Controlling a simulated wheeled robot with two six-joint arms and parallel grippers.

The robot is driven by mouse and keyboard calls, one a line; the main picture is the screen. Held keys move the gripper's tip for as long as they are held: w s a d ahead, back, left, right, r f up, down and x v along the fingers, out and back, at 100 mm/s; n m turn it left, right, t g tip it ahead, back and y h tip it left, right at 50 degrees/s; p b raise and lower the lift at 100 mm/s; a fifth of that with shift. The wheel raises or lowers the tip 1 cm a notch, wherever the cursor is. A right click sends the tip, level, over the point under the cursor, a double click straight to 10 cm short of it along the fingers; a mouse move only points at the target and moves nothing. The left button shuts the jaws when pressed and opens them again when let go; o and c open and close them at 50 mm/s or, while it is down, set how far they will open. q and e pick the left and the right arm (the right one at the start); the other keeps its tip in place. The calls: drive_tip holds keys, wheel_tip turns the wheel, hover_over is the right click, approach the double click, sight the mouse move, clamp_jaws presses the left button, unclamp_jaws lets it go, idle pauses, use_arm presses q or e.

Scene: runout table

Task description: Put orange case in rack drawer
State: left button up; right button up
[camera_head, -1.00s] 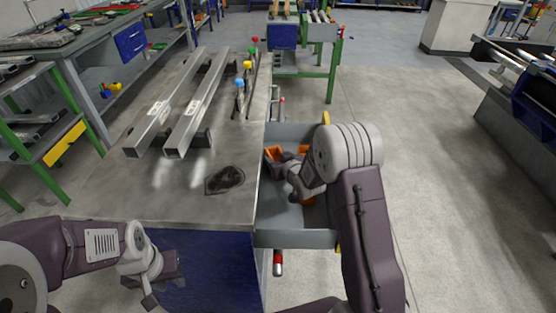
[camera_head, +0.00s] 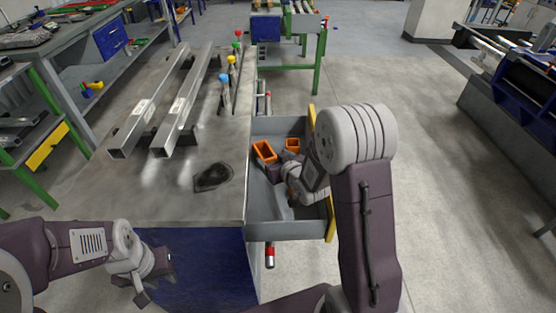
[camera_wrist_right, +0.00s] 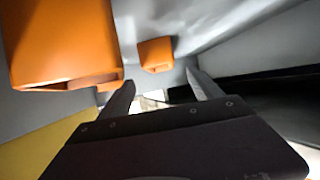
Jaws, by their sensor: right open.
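An open grey drawer (camera_head: 258,205) juts from the right side of the runout table, with yellow edging. Inside it are an orange case (camera_head: 263,151) at the left and a smaller orange piece (camera_head: 292,144) to its right. The right wrist view shows a large orange case (camera_wrist_right: 62,42) at upper left and a smaller orange one (camera_wrist_right: 156,54) ahead. My right gripper (camera_wrist_right: 166,92) is open with nothing between its fingers, low in the drawer near the cases; my wrist partly hides it in the head view. My left gripper (camera_head: 153,285) is by the table's front; its jaws are unclear.
A red-ended handle (camera_head: 269,255) sticks out below the drawer. The floor to the right is clear.

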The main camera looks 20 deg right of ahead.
drive_tip(key=shift+v, duration=2.15)
